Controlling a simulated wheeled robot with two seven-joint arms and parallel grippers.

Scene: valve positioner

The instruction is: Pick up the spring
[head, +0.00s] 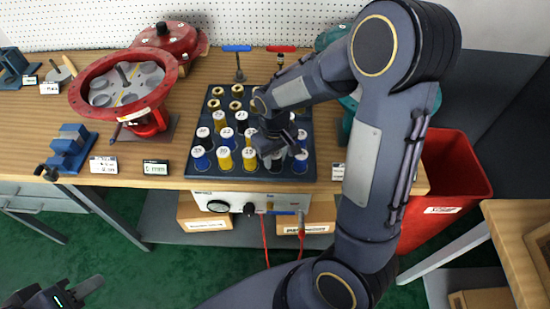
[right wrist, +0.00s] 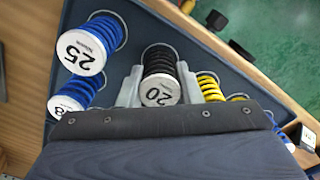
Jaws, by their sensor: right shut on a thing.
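My right gripper (head: 273,147) reaches down over the front right part of the dark spring tray (head: 208,171) in the head view. In the right wrist view its two pale fingers (right wrist: 160,86) are shut on a black spring (right wrist: 160,62) with a white cap marked 20. The spring is upright at its place in the tray; whether its base is lifted I cannot tell. A blue spring (right wrist: 106,35) marked 25 stands to its left and a yellow spring (right wrist: 207,86) to its right. My left gripper (head: 90,286) is low at the left, away from the tray; its finger opening is unclear.
The tray holds several blue, yellow and black springs close together. A red round housing (head: 157,107) stands left of it on the wooden bench (head: 180,182). A blue vise (head: 70,147) is farther left. A red bin (head: 450,175) stands beyond the bench's right end.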

